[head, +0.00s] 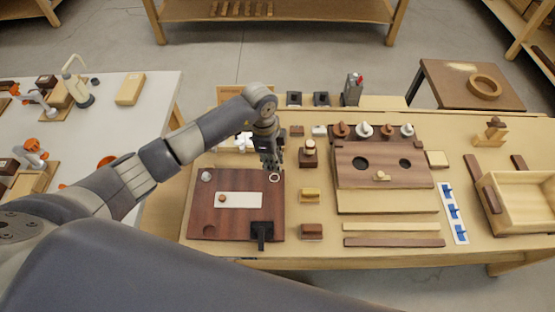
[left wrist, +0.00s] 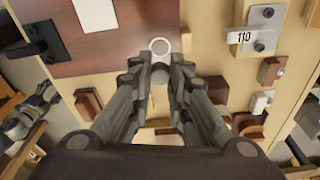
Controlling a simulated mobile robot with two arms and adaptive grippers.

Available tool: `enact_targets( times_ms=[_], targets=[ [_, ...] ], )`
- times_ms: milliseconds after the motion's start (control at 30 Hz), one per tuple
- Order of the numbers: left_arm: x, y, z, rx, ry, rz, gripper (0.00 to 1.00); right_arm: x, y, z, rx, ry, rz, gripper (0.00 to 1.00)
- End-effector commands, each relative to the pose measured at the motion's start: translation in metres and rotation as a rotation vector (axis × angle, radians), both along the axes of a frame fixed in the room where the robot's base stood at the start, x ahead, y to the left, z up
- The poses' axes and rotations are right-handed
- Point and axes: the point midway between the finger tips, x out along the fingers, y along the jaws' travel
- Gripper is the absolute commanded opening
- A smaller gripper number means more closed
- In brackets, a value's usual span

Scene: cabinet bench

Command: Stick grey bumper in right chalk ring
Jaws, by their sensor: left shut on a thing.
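A dark reddish-brown board (head: 220,228) lies on the left part of the bench. The right chalk ring (head: 274,178), a thin white circle, is near the board's upper right corner; it also shows just beyond my fingertips in the left wrist view (left wrist: 160,40). My left gripper (head: 270,163) is over that corner, close to the ring. In the left wrist view its fingers (left wrist: 160,76) are shut on the small round grey bumper (left wrist: 160,72), largely hidden between them. A pale round piece (head: 206,175) sits near the board's upper left corner. My right gripper is not in view.
On the board are a white strip (head: 245,200) with a small round brown piece and a black handle (head: 262,232). Small blocks (head: 310,195) stand right of the board, then a brown box (head: 380,170) with two dark holes. An open wooden tray (head: 520,205) is far right.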

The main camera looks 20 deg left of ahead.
Motion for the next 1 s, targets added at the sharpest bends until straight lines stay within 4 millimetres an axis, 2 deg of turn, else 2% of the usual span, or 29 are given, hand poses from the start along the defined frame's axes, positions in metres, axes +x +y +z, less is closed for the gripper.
enact_targets(
  times_ms=[133, 400, 533, 700, 1000],
  targets=[
    [0.0, 0.0, -0.015, 0.0, 0.001, 0.0, 0.08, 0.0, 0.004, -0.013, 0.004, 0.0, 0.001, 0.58],
    [0.0, 0.0, -0.042, 0.0, 0.001, 0.0, 0.08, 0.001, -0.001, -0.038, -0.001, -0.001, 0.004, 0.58],
    [0.0, 0.0, -0.051, 0.0, 0.002, 0.001, 0.08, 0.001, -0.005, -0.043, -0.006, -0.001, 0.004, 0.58],
    [0.0, -0.001, -0.057, -0.001, 0.0, 0.0, 0.08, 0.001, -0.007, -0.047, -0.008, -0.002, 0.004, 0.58],
    [0.0, -0.001, -0.057, -0.001, 0.0, 0.0, 0.08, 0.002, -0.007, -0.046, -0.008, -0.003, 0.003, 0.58]
  ],
)
